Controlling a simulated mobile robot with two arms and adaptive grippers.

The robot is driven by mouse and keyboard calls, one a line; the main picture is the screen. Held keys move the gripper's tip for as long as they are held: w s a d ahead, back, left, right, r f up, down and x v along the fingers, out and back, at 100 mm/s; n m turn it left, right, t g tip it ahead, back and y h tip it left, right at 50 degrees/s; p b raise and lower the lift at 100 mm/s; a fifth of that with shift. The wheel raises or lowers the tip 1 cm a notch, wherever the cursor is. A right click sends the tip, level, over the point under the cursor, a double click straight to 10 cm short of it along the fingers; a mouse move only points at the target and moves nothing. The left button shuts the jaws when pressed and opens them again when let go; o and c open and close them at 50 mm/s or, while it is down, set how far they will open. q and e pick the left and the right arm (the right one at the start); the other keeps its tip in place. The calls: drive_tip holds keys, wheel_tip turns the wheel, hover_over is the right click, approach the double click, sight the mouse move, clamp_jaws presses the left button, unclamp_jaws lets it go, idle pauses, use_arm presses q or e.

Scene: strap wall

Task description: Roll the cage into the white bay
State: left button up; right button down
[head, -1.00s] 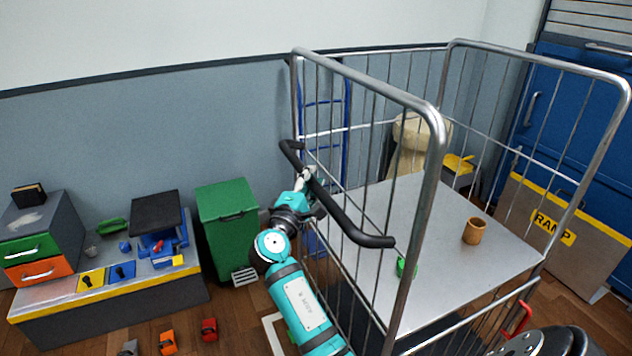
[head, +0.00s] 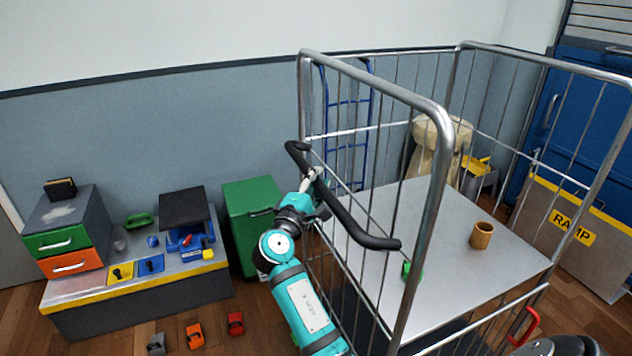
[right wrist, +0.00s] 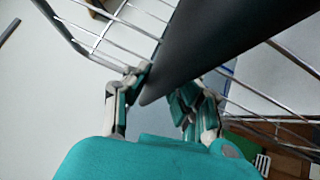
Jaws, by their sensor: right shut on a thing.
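The cage (head: 442,190) is a tall grey wire roll cage with a flat grey deck (head: 440,250). A black handle bar (head: 352,222) runs along its near left side. My right gripper (head: 313,182) is shut on the handle near its far end. In the right wrist view the fingers (right wrist: 170,95) lie on both sides of the dark handle (right wrist: 215,45). A brown cup (head: 482,235) and a green object (head: 411,271) show on the deck. I cannot make out the white bay.
Left of the cage are a green bin (head: 246,205) and a low bench (head: 140,310) with drawers and toys. Small toy cars (head: 194,335) lie on the floor before it. A blue hand truck (head: 347,120) stands behind the cage; a ramp board (head: 580,235) leans at right.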

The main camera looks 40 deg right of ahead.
drive_tip(key=c, duration=1.2)
unclamp_jaws()
drive_tip(key=shift+w+a+r, duration=0.15)
drive_tip(key=shift+a+r, duration=0.05)
drive_tip(key=shift+a, duration=0.1)
drive_tip(key=shift+o, duration=0.5)
drive_tip(key=shift+f, duration=0.15)
use_arm(q)
drive_tip(key=shift+a, duration=0.45)
use_arm(e)
drive_tip(key=v, duration=1.2)
